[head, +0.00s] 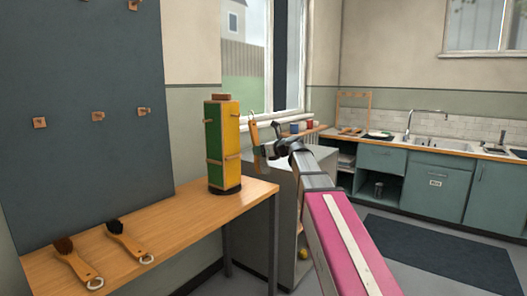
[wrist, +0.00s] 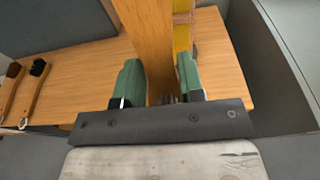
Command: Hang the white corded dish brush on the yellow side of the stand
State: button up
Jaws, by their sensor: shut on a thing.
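The stand (head: 229,146) is an upright post on the wooden table, with a green face at left and a yellow face at right in the head view. Small wooden pegs stick out from it. My gripper (head: 266,150) is shut on a wooden-handled brush (head: 254,134), held upright just right of the yellow side. A thin loop shows at its top; bristle colour is unclear. In the wrist view the green fingers of my gripper (wrist: 159,82) flank the brush's wood (wrist: 152,40). A yellow strip of the stand (wrist: 182,38) shows just beyond it, and I cannot tell whether they touch.
Two other brushes, one brown-bristled (head: 77,266) and one black-bristled (head: 131,243), lie on the table (head: 185,215) at front left. A dark pegboard (head: 75,80) rises behind. A grey cabinet (head: 285,185) stands right of the table, and a sink counter (head: 435,152) is farther right.

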jog(key=x, duration=0.7)
jog(key=shift+w+a+r, duration=0.15)
jog(key=shift+w+a, duration=0.05)
dwell(0.5)
dwell(0.6)
jog(key=o, duration=1)
jog(key=shift+s, duration=0.1)
jog(key=shift+v, duration=3.4)
